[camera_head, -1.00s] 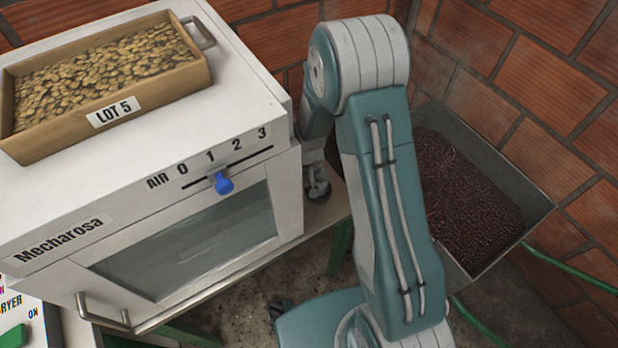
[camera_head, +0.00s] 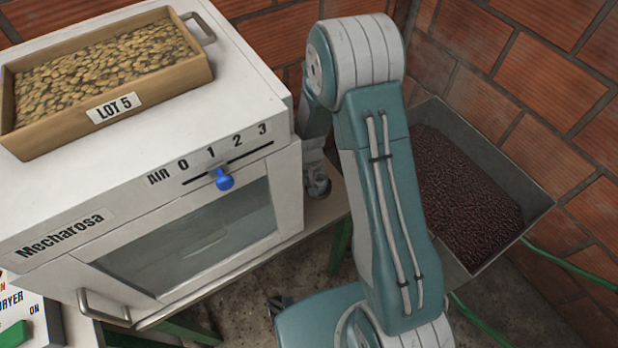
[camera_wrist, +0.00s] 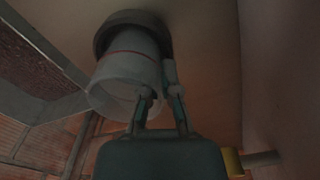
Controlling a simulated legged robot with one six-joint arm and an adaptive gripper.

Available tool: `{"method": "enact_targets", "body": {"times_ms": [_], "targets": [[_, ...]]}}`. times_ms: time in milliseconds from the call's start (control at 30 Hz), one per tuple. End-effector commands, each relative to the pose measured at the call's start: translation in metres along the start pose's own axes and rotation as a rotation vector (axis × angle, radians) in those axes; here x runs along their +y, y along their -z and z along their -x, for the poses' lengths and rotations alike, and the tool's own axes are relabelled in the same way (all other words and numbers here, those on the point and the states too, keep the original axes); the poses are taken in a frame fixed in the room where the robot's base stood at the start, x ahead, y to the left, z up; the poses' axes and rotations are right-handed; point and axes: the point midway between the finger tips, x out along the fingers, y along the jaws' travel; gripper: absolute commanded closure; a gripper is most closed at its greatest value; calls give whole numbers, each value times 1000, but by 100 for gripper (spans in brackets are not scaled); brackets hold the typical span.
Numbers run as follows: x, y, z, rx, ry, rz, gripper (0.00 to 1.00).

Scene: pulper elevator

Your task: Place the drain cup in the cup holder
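The drain cup (camera_wrist: 128,72) is a whitish, translucent cup with a thin red line around it. In the wrist view its open rim faces my camera and its far end meets a dark round ring (camera_wrist: 118,20), which looks like the cup holder. I cannot tell how deep the cup sits in the ring. My gripper (camera_wrist: 160,88) has one finger over the rim's opening and the other along the outer wall, and appears shut on the cup's wall. In the head view the cup, holder and fingers are hidden behind my arm and the white machine.
A white machine (camera_head: 90,185) with a blue slider (camera_head: 224,179) stands left of my arm. A wooden box (camera_head: 150,103) of beans marked LOT 5 rests on it. A metal tray (camera_head: 538,200) of dark red beans lies right of my arm, near brick walls.

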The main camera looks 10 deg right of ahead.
Motion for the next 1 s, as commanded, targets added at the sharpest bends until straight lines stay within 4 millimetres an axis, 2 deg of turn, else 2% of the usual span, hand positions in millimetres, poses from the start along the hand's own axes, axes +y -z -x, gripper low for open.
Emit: {"method": "enact_targets", "body": {"times_ms": [667, 700, 767, 1000], "targets": [[0, -2, -11, -6, -1, 1, 100], [0, -2, -11, -6, -1, 1, 79], [0, -2, -11, -6, -1, 1, 53], [0, -1, -9, -3, 0, 0, 51]]}}
